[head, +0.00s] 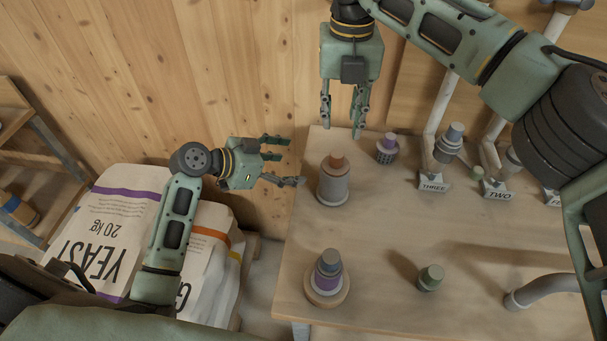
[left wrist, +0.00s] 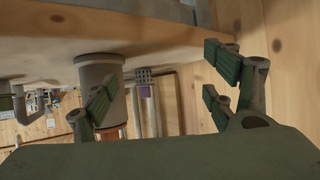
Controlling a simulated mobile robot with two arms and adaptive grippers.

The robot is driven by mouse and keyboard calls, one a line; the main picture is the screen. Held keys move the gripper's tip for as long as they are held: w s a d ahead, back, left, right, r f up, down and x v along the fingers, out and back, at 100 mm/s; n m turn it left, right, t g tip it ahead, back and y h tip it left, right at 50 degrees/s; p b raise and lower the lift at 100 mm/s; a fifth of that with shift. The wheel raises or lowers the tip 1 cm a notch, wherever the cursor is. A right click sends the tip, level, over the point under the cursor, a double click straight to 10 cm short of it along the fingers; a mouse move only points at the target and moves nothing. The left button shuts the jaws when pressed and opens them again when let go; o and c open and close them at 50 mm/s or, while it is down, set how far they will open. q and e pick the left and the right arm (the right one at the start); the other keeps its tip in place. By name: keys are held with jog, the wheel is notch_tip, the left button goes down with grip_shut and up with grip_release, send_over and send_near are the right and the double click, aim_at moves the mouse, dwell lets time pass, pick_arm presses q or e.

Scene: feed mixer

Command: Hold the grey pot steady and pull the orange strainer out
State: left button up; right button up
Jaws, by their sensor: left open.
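The grey pot (head: 332,189) stands upright near the table's back left corner. The top of the orange strainer (head: 337,160) shows in its mouth. The pot is not between the fingers. My right gripper (head: 342,128) points down above and behind the strainer, its fingers apart and empty.
A purple-topped mesh strainer (head: 387,149) stands close right of the pot. Labelled stands (head: 434,182) and pipes are at right. Sacks (head: 110,228) lie left. The table's middle is clear.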

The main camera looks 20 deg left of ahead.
aim_at(334, 179)
pick_arm(q)
jog(key=s+d+r+m+h, duration=0.1)
jog(key=d, duration=0.1)
jog(key=s+d+r+g+h, duration=0.1)
jog(key=s+d, duration=0.1)
jog(key=s+d+r+m+h, duration=0.1)
jog(key=s+d+r, duration=0.1)
jog(key=shift+d+m, duration=0.15)
jog(key=shift+m, duration=0.15)
jog(key=shift+w+d+f, duration=0.1)
jog(key=shift+d+f, duration=0.05)
jog(key=shift+d, duration=0.15)
jog(key=shift+g, duration=0.3)
jog(key=x, duration=0.7)
jog(key=shift+a, duration=0.1)
